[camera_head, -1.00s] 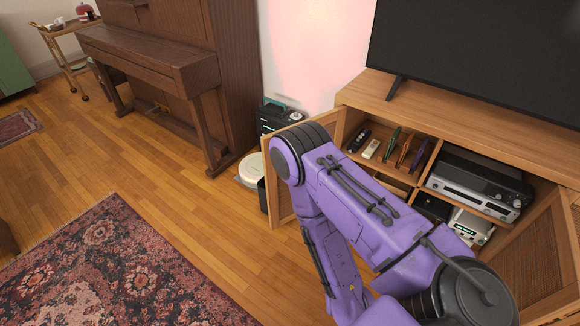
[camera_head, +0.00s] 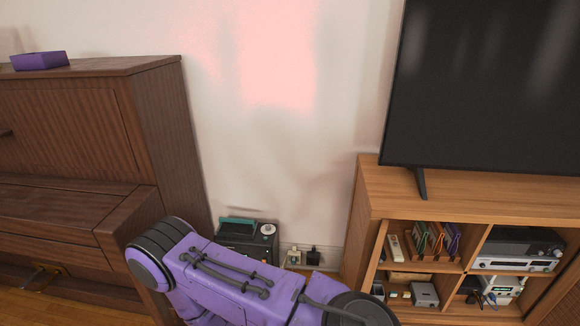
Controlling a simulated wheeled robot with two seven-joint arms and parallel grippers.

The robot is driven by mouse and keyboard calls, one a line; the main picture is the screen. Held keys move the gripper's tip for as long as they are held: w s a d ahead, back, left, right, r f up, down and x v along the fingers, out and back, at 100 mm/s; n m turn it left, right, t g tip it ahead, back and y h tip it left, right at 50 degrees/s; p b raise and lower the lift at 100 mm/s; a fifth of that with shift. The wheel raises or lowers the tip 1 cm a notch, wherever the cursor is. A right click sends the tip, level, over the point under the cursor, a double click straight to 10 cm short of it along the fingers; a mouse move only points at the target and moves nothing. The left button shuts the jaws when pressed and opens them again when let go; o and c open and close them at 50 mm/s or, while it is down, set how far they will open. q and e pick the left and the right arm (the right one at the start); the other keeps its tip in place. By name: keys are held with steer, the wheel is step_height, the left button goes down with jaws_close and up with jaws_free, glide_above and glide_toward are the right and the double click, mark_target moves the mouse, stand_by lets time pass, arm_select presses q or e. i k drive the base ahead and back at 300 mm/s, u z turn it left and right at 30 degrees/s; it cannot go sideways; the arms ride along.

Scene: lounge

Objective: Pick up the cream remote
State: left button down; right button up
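The cream remote (camera_head: 395,248) is small and pale. It lies in the upper left compartment of the wooden TV cabinet (camera_head: 480,205), beside several upright slim cases (camera_head: 432,242) in green, orange and purple. Part of a dark object shows at its left, by the compartment's side wall. One of my purple arms crosses the bottom of the view, in front of the cabinet's left side and apart from the remote. Neither of my grippers shows in the frame.
A black television (camera_head: 490,90) stands on the cabinet. Silver and black audio units (camera_head: 518,248) fill the right compartments. A dark device with a teal top (camera_head: 245,238) stands by the wall, left of the cabinet. A brown piano (camera_head: 100,150) stands at the left.

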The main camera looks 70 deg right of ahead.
mark_target(396, 253)
steer(key=i, duration=1.3)
steer(key=z, duration=4.05)
steer(key=i, duration=0.5)
steer(key=u, duration=0.1)
steer(key=k, duration=1)
steer(key=z, duration=1.4)
steer(key=i, duration=0.9)
steer(key=u, duration=1.65)
